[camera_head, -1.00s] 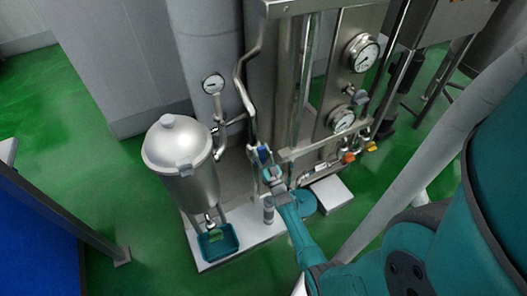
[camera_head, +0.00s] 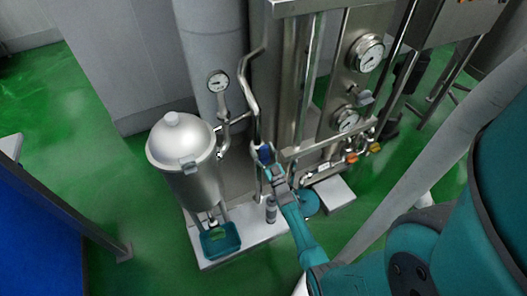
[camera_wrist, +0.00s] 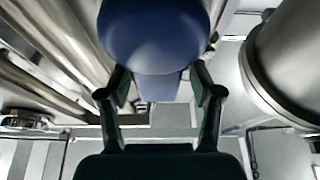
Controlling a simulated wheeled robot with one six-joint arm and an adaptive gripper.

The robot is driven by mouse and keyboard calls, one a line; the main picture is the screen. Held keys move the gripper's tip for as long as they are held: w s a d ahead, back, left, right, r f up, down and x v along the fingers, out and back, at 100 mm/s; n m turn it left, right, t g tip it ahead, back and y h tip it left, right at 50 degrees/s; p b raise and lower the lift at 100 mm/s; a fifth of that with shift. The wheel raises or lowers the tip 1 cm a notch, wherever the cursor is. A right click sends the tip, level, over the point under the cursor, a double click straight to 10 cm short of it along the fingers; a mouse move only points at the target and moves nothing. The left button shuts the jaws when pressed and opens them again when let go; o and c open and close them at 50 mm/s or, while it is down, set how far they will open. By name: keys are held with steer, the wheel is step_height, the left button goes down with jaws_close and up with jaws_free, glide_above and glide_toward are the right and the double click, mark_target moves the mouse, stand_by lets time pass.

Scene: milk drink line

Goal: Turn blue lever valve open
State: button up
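The blue lever valve (camera_head: 265,154) is on the vertical steel pipe in the middle of the head view. Its rounded blue handle (camera_wrist: 155,35) fills the upper middle of the wrist view, with a narrower blue part below it. My gripper (camera_head: 267,165) is right at the lever. In the wrist view my gripper (camera_wrist: 160,84) has its two fingers wide apart, one on each side of the blue handle's lower edge. A gap shows between each finger and the narrower blue part. The fingertips are partly hidden by the handle, so contact with it is unclear.
A steel lidded vessel (camera_head: 183,146) stands left of the lever, above a teal tray (camera_head: 221,252). A gauge (camera_head: 218,81) is behind. A steel panel with gauges (camera_head: 367,53) and orange and yellow valve handles (camera_head: 375,148) is to the right. Green floor lies open at left.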

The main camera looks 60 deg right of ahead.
steer(key=v, duration=1.2)
steer(key=shift+f, duration=0.1)
stand_by(0.4)
steer(key=s+a+r+n+y, duration=0.15)
steer(key=s+a, duration=0.25)
steer(key=a, duration=0.4)
steer(key=s+a+r+g+y, duration=0.1)
steer(key=s+a+r+y, duration=0.15)
steer(key=a, duration=0.55)
steer(key=s+a+r+n+y, duration=0.1)
steer(key=s+a, duration=0.3)
steer(key=a, duration=0.4)
steer(key=s+a+r+n+g+y, duration=0.1)
steer(key=s+a+r+y, duration=0.2)
steer(key=r, duration=0.6)
steer(key=s+a+r+n+g+y, duration=0.2)
steer(key=s+a+r+y, duration=0.1)
steer(key=s+a+r, duration=0.4)
steer(key=s+r, duration=0.2)
steer(key=s, duration=0.1)
steer(key=shift+s+r+y, duration=0.2)
steer(key=shift+s+y, duration=0.1)
steer(key=shift+s, duration=0.05)
